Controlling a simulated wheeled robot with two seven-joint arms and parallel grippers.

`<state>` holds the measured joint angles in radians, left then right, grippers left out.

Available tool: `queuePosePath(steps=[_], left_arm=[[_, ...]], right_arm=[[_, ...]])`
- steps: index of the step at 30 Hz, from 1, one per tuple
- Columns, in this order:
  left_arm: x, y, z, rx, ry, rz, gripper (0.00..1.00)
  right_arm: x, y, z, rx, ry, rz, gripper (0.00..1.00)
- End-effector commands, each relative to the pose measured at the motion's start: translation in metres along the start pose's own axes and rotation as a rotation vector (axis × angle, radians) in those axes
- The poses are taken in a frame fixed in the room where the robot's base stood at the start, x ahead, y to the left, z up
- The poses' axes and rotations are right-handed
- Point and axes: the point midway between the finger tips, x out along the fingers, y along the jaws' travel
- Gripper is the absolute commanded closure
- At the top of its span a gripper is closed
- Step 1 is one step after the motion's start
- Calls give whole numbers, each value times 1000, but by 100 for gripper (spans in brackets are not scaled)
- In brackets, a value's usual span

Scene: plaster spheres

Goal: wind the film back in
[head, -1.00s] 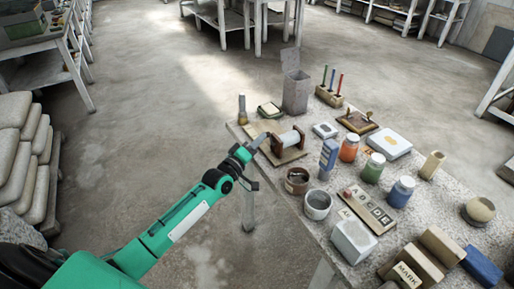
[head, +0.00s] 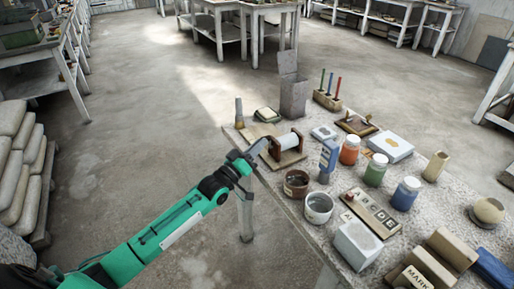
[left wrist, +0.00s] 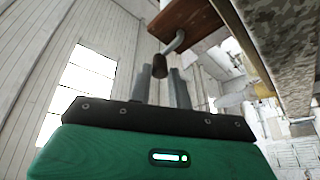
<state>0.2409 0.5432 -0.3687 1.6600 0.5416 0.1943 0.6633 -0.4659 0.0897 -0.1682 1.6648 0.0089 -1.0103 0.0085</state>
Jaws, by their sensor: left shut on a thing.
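A pale film roll (head: 286,142) sits on a brown wooden stand (head: 290,158) at the table's left edge. My left gripper (head: 258,149) is at the left side of this stand. In the left wrist view, a bent grey crank with a dark brown knob (left wrist: 160,66) comes down from a brown wooden board (left wrist: 190,18). The knob is between the fingers of my left gripper (left wrist: 160,82), which is shut on it. How much film is off the roll cannot be told. My right gripper is not in view.
A speckled table (head: 330,250) carries the stand. Jars, a letter board (head: 370,212) and boxes crowd the right.

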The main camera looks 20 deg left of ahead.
Motion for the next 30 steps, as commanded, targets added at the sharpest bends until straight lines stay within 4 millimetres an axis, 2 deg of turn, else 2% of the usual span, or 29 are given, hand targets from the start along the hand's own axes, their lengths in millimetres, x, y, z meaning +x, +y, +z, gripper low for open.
queuePosePath(steps=[12, 13, 14, 15, 24, 30], left_arm=[[-2, -1, 4, 3, -7, -1, 100], [-2, -1, 4, 3, -7, -1, 79], [-1, -1, 4, 3, -7, -1, 73], [-1, -1, 4, 3, -6, -1, 72], [-3, -1, 2, 4, -3, 0, 72], [-23, -1, 2, 4, -3, 0, 72]], right_arm=[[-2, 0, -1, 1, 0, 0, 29], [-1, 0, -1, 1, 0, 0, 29], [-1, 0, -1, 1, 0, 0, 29], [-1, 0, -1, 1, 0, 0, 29], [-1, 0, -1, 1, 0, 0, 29], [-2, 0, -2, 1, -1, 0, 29]])
